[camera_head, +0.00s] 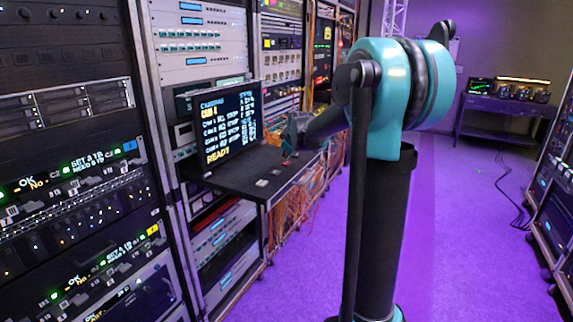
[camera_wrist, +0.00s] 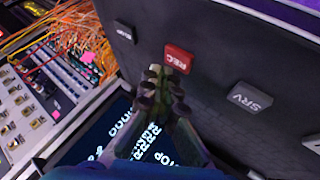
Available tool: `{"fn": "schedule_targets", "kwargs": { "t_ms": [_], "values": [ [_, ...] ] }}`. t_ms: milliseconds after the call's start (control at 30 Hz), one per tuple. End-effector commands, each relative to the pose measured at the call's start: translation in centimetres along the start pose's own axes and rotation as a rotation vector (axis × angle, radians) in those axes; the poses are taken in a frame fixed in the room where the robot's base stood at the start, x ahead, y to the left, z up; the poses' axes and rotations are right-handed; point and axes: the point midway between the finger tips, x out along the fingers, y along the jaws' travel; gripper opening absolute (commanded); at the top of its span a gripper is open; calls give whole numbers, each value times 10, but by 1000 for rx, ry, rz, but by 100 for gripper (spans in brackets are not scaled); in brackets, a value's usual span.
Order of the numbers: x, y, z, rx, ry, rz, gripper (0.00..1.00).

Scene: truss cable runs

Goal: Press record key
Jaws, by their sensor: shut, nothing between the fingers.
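The red record key, marked REC (camera_wrist: 180,57), sits on a dark shelf (camera_wrist: 225,60) in the wrist view. My gripper (camera_wrist: 164,78) is shut and empty. Its fingertips overlap the key's lower left edge in the picture; I cannot tell whether they touch it. In the head view my gripper (camera_head: 290,150) is low over the far part of the shelf (camera_head: 240,177), in front of the monitor (camera_head: 230,122), which reads READY.
Orange cables (camera_wrist: 75,25) hang beside the shelf's edge; they also show below it in the head view (camera_head: 290,212). Equipment racks (camera_head: 70,150) line the left. The purple floor (camera_head: 455,230) is open, with a bench (camera_head: 505,115) at the back.

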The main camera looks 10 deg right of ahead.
Motion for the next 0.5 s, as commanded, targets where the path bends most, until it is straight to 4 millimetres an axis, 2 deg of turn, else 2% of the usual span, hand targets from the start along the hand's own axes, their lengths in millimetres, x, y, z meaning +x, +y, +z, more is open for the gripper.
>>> {"fn": "schedule_targets", "kwargs": {
  "t_ms": [500],
  "values": [
    [6, -4, 4, 0, 0, 0, 0]
  ]
}}
